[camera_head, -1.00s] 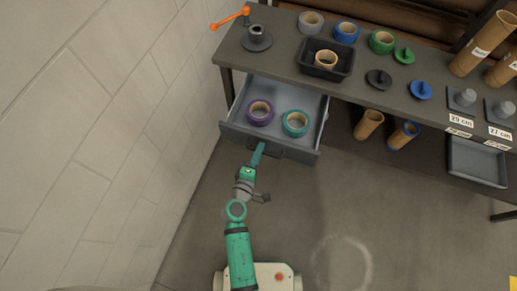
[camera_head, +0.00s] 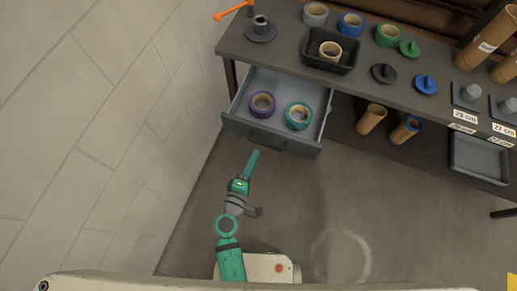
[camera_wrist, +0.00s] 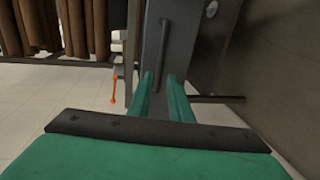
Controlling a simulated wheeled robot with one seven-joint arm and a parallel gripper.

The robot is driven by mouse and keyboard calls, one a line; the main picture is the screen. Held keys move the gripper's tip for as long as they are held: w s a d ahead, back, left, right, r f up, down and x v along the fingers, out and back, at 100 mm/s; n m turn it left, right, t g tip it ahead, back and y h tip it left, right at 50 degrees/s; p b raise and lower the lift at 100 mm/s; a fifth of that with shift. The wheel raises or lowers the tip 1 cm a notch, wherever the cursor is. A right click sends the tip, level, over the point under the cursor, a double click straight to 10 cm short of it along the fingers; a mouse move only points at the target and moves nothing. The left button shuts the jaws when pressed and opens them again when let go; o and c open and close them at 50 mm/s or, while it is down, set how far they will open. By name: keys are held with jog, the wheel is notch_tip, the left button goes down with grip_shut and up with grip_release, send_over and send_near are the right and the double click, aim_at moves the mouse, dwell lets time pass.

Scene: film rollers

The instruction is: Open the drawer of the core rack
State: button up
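The drawer (camera_head: 245,97) of the rack stands pulled out under the left part of the top, with its grey inside showing. A purple roll (camera_head: 262,104) and a teal roll (camera_head: 298,116) lie in it. Its dark handle (camera_head: 268,139) is on the front face. My gripper (camera_head: 254,156) is just in front of the drawer front, apart from it.
The rack top (camera_head: 290,58) holds a black tray (camera_head: 318,62) with a roll, several coloured rolls, and an orange-handled crank (camera_head: 233,11). Cardboard cores (camera_head: 371,119) stand below. A pale wall (camera_head: 90,130) runs along the left. The floor in front is clear.

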jog(key=shift+v, duration=1.35)
jog(key=s+m+g+y, duration=0.2)
jog(key=s+m+y, duration=0.3)
jog(key=s, duration=0.7)
jog(key=s+d+r+m+t, duration=0.1)
jog(key=s+d+r+m, duration=0.1)
jog(key=r, duration=0.4)
jog(key=s+d+r+m+t, duration=0.1)
jog(key=s+r+m, duration=0.4)
jog(key=r+m, duration=0.1)
jog(key=shift+d+m+t, duration=0.3)
jog(key=shift+d+m, duration=0.05)
jog(key=shift+m, duration=0.35)
